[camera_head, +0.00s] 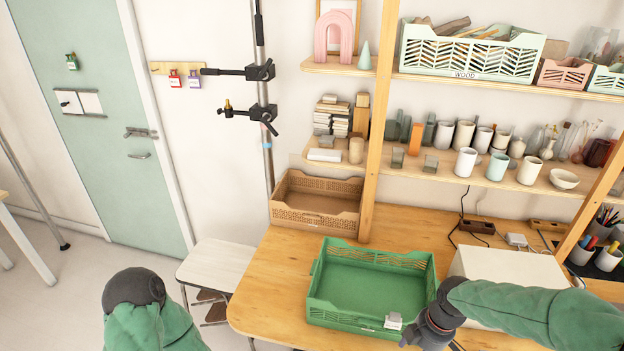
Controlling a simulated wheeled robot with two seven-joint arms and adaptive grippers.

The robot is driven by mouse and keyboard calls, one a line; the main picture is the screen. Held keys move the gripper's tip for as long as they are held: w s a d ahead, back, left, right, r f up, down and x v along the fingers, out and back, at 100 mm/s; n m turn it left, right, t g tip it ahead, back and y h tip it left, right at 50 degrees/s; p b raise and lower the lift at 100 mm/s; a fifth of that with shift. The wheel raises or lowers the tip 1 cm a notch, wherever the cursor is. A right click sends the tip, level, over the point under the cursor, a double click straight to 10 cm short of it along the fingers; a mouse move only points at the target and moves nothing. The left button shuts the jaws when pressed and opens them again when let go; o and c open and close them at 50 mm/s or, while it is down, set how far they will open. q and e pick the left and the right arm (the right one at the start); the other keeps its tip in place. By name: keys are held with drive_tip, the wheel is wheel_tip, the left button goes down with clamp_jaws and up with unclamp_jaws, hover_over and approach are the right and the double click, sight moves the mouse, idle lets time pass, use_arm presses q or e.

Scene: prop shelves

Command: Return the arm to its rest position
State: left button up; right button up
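My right arm comes in from the right in a green sleeve. Its dark wrist and gripper (428,332) are at the front right corner of the green crate (318,310), overlapping that corner in the picture. The fingers are not clear enough to tell open from shut, and I see no object held. My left arm (140,310) shows only as a green sleeve with a dark rounded joint at the bottom left. The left gripper is not in view.
The green crate stands empty on the wooden table (262,290), a small pale tag (393,321) on its front rim. A brown crate (315,218) stands behind. A white box (500,266) is behind my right forearm. Shelves with white cups (465,162) rise above. A stool (215,263) is left.

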drive_tip(key=s+a+f+m+b, duration=0.1)
drive_tip(key=s+a+f+m, duration=0.2)
drive_tip(key=f, duration=0.6)
drive_tip(key=s+a+f+m+y+b, duration=0.1)
drive_tip(key=s+a+f+m, duration=0.3)
drive_tip(key=a+f+m, duration=0.3)
drive_tip(key=s+a+f+m+y+b, duration=0.1)
drive_tip(key=s+a+f+m, duration=0.3)
drive_tip(key=f+m, duration=0.3)
drive_tip(key=shift+d+x, duration=0.35)
drive_tip(key=shift+x, duration=2.35)
drive_tip(key=shift+f, duration=0.15)
